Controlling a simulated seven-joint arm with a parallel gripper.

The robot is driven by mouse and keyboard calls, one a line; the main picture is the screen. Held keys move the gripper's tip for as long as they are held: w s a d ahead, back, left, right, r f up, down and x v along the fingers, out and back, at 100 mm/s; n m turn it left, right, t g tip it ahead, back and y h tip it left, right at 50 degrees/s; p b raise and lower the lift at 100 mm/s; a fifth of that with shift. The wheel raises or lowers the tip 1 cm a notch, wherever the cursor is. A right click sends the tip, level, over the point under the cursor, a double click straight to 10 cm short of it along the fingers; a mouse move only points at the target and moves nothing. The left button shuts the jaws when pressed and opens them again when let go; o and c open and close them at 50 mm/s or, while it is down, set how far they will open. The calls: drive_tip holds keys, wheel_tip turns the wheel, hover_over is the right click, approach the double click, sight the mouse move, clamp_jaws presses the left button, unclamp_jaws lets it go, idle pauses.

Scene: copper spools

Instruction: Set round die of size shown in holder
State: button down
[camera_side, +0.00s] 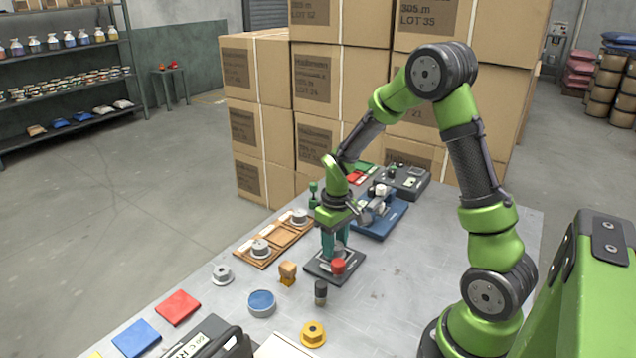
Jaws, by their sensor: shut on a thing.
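My green gripper (336,256) points down with its teal fingers shut on a small grey piece, which looks like the round die (341,249). The fingers hide most of it. It is low over a black-based holder (318,267) with a pale plate in its middle. A red knob (338,266) stands at the holder's near right. I cannot tell whether the die touches the holder. No size marking is readable.
A wooden tray (262,262) left of the holder bears grey flanged pieces. A loose grey one (222,273), a wooden block (287,272), a blue round tin (261,302), a black cylinder (320,292) and a yellow flanged piece (313,333) stand nearby. A blue-based device (380,220) stands behind.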

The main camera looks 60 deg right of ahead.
drive_tip(key=shift+f, duration=0.15)
drive_tip(key=c, duration=0.6)
unclamp_jaws()
wheel_tip(320, 180, up, 11)
drive_tip(key=shift+s+a+r+m+t+y, duration=0.35)
drive_tip(key=shift+s+a+r+t, duration=0.85)
drive_tip(key=shift+s+a+r, duration=0.95)
drive_tip(key=shift+s+a+r+m+t+y, duration=0.35)
drive_tip(key=shift+s+a+r+t, duration=1.05)
drive_tip(key=shift+a, duration=1.4)
drive_tip(key=shift+s+a+r+m+t+y, duration=0.35)
drive_tip(key=shift+s+a+r+t, duration=0.65)
drive_tip(key=shift+s+a+r, duration=1.2)
drive_tip(key=shift+w+a+f, duration=0.2)
drive_tip(key=shift+a+f, duration=0.05)
drive_tip(key=shift+f, duration=0.05)
